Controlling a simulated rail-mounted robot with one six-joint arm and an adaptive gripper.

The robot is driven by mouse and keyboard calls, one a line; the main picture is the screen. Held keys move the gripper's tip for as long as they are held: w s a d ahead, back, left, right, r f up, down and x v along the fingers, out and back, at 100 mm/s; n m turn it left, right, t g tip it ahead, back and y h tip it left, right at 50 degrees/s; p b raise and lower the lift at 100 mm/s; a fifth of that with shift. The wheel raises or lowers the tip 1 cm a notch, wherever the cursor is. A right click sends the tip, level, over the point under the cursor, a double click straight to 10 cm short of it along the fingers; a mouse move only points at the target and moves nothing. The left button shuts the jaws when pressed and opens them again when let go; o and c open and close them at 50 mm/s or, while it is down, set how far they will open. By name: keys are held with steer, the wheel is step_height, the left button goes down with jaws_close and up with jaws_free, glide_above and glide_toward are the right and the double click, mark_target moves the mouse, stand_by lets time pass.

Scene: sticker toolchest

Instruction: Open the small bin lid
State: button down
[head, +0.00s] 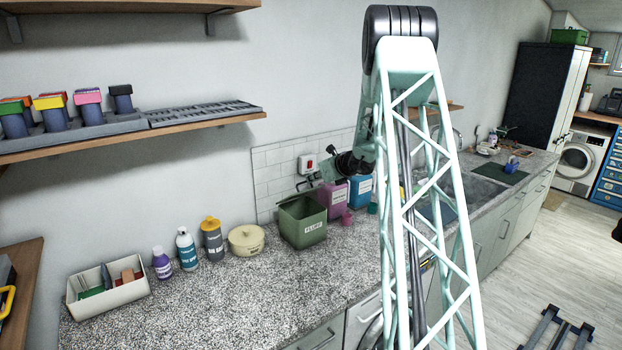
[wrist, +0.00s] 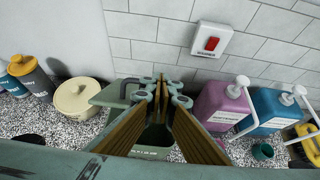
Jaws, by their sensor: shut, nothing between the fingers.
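The small green bin (head: 303,232) stands on the counter with a white label on its front. In the wrist view its front (wrist: 150,152) is partly hidden by my fingers. A flat grey-green panel (wrist: 106,94), apparently its lid, lies at the bin's top left with a dark handle-like loop. A dark area shows between my fingers; I cannot tell surely how far the lid is open. My gripper (wrist: 162,82) is shut and empty, its tips above the back of the bin. In the head view my gripper (head: 306,182) is just over the bin's back edge; contact is unclear.
A cream pot (head: 246,241) and several bottles stand left of the bin. Pink (wrist: 222,107) and blue (wrist: 270,108) jugs stand close on its right. The tiled wall with a red switch (wrist: 211,43) is just behind. The counter in front is clear.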

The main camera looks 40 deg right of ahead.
steer(key=shift+w+r+g+p, duration=0.3)
steer(key=shift+w+r+p, duration=0.1)
steer(key=shift+p, duration=0.15)
steer(key=shift+w+r+p, duration=0.55)
steer(key=shift+w+p, duration=0.35)
steer(key=shift+p, duration=0.05)
steer(key=w+r+p, duration=0.2)
steer(key=w, duration=0.7)
steer(key=shift+w+d+p, duration=0.25)
steer(key=shift+d+p, duration=0.15)
steer(key=shift+d, duration=0.05)
steer(key=shift+r, duration=0.15)
steer(key=s+r+p, duration=0.3)
steer(key=r+p, duration=0.1)
steer(key=r, duration=0.5)
steer(key=shift+r, duration=0.15)
steer(key=shift+a, duration=0.1)
